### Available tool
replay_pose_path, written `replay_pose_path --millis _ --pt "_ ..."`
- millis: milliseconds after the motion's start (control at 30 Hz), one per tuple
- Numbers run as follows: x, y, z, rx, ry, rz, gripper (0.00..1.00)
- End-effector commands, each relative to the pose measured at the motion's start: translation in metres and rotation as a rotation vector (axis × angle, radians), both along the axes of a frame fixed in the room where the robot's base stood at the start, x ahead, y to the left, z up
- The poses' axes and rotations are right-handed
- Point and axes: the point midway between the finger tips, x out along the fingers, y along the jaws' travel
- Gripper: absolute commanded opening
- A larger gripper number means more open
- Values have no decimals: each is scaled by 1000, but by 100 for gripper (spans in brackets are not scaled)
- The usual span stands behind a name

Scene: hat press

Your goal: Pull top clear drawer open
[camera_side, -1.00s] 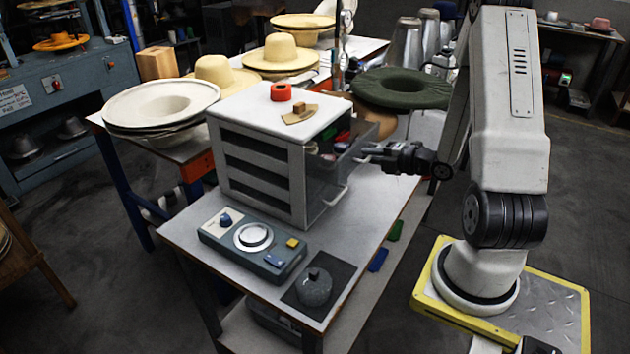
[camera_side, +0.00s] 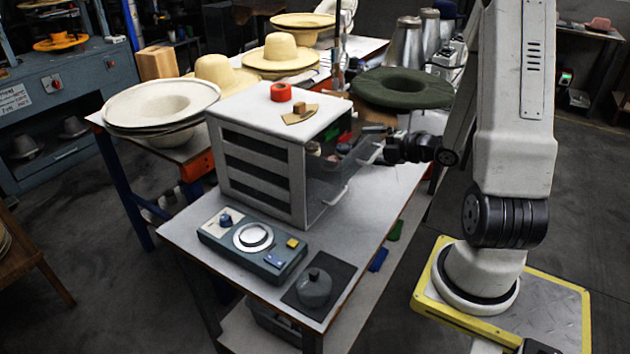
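A white cabinet (camera_side: 255,128) with clear drawers stands on the grey table. Its top clear drawer (camera_side: 362,150) sticks out to the right, with small coloured items inside. The lower clear drawer (camera_side: 325,185) looks closed, with its pale handle (camera_side: 336,196) on the front. My gripper (camera_side: 388,152) is at the right end of the top drawer, at its handle. The fingers are dark and small there, so I cannot tell whether they are closed on the handle.
A red ring (camera_side: 281,92) and a tan block (camera_side: 300,113) lie on the cabinet top. A green hat (camera_side: 402,88) is behind my gripper.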

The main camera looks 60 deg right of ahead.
Motion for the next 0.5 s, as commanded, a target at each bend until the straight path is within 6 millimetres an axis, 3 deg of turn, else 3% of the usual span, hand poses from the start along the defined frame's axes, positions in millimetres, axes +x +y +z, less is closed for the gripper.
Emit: replay_pose_path --millis 33,500 --pt "6 -2 28 -24 -76 13 31" --pt "5 -3 98 -22 -75 8 31"
